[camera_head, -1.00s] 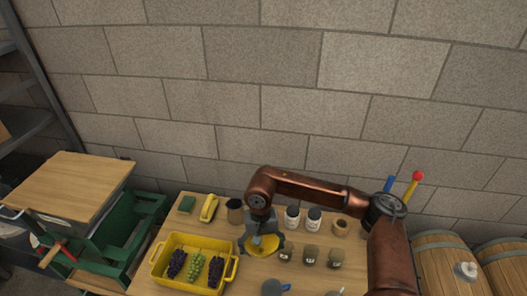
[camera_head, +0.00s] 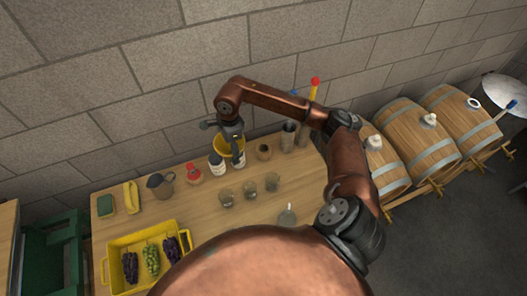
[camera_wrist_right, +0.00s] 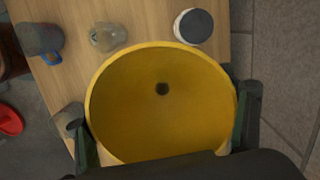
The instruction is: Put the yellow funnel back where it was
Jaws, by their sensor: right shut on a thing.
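The yellow funnel (camera_head: 224,149) is held in my right gripper (camera_head: 232,136), near the back edge of the wooden table (camera_head: 190,218). In the head view it overlaps two white jars (camera_head: 217,169); its height above the table is hard to tell. In the right wrist view the funnel's wide mouth (camera_wrist_right: 150,120) faces the camera, with a dark hole at its middle. The right gripper's fingers (camera_wrist_right: 165,112) lie on both sides of the rim. My left gripper is not in view.
A dark-lidded jar (camera_wrist_right: 194,27) is close by the funnel's rim. A yellow crate (camera_head: 112,247) holds grapes.

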